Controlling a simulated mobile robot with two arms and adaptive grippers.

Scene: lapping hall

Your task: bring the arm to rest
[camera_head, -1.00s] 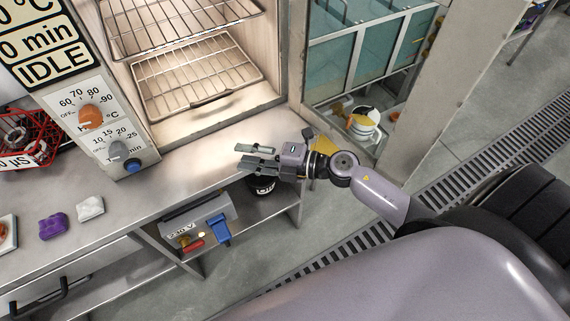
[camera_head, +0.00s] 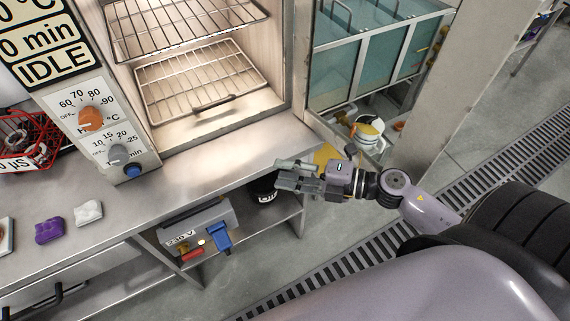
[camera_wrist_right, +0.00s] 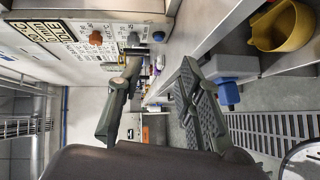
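My right gripper (camera_head: 280,174) is out to the right of centre in the head view, near the front right corner of the steel bench (camera_head: 225,166). Its two fingers point left and are apart, with nothing between them. In the right wrist view the fingers (camera_wrist_right: 153,98) also stand apart with an empty gap. The right arm comes in from the right. My left gripper is not in view.
An open lit oven with wire racks (camera_head: 196,85) stands on the bench, its dial panel (camera_head: 105,130) at left. A 230 V box with a blue plug (camera_head: 220,238) hangs below the bench edge. A yellow bowl (camera_wrist_right: 283,27) shows at upper right.

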